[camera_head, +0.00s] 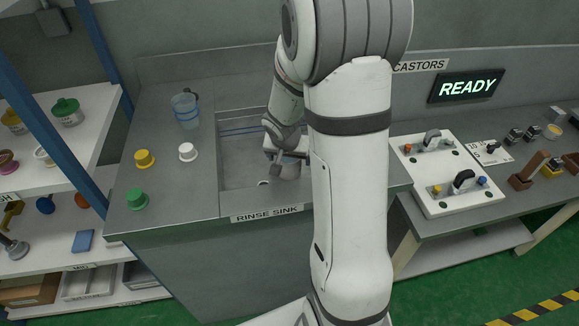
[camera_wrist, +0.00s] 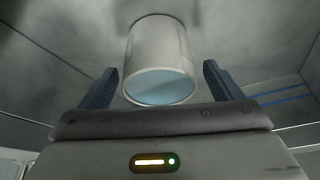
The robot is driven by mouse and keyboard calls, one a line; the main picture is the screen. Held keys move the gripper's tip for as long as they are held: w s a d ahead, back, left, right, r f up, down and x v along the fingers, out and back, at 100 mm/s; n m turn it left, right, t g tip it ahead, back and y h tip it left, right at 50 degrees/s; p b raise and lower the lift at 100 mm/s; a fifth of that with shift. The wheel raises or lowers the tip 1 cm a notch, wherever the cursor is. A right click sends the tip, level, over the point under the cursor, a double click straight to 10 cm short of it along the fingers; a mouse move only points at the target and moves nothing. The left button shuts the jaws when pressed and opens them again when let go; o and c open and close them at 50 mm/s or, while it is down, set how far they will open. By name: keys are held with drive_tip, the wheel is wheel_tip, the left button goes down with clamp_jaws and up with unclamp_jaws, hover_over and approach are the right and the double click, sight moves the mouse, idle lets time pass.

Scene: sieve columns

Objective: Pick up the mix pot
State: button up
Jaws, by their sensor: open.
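A pale grey cylindrical pot (camera_wrist: 158,48), which appears to be the mix pot, shows in the wrist view with a light blue round end facing the camera. My gripper (camera_wrist: 160,72) is open, with one dark blue finger on each side of the pot and a gap visible at both sides. In the head view my gripper (camera_head: 284,160) is down inside the rinse sink (camera_head: 232,172), partly hidden by my arm. I cannot clearly make out the pot there.
A clear jug (camera_head: 186,112) stands left of the sink. Yellow (camera_head: 145,158), white (camera_head: 188,151) and green (camera_head: 136,198) capped items stand on the left counter. A white panel with handles (camera_head: 450,170) lies right of my arm. Shelves (camera_head: 60,150) stand at far left.

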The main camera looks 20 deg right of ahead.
drive_tip(key=shift+c, duration=0.6)
drive_tip(key=shift+r, duration=0.1)
drive_tip(key=c, duration=1.2)
